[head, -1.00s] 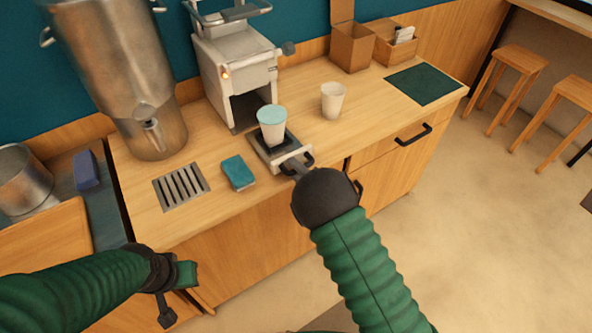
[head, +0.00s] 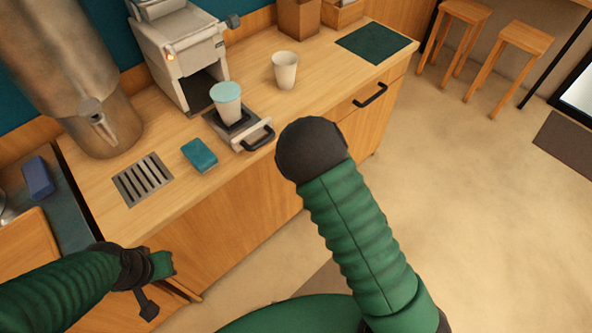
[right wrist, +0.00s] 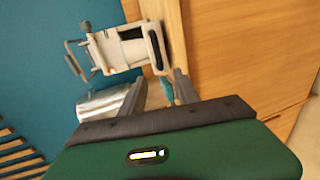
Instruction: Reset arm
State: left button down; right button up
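My right arm ends in a dark rounded wrist (head: 312,150) in front of the counter, apart from the tray handle. In the head view its fingers are hidden behind that wrist. In the right wrist view my right gripper (right wrist: 156,92) has its two fingers apart with nothing between them. My left gripper (head: 158,282) hangs low in front of the counter at the left; its fingers are too unclear to judge. A white cup with a pale teal top (head: 227,104) stands on the black-handled tray (head: 252,138) at the grey machine (head: 185,50).
A white cup (head: 285,70), a teal sponge (head: 199,155), a drain grille (head: 143,180) and a dark green mat (head: 376,42) are on the wooden counter. A large metal urn (head: 75,85) stands left. Stools (head: 512,55) stand right; the floor (head: 460,210) between is clear.

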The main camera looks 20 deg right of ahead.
jog(key=shift+s, duration=0.15)
jog(key=shift+d, duration=0.1)
jog(key=s+d+f+m+g+h, duration=0.2)
jog(key=d+m+g+h, duration=0.35)
jog(key=m, duration=0.85)
jog(key=s+a+r+m+g+p, duration=0.1)
jog(key=s+m+g, duration=0.5)
jog(key=s, duration=0.6)
jog(key=shift+a+r+m, duration=0.7)
jog(key=shift+a+m, duration=0.5)
jog(key=shift+a, duration=0.05)
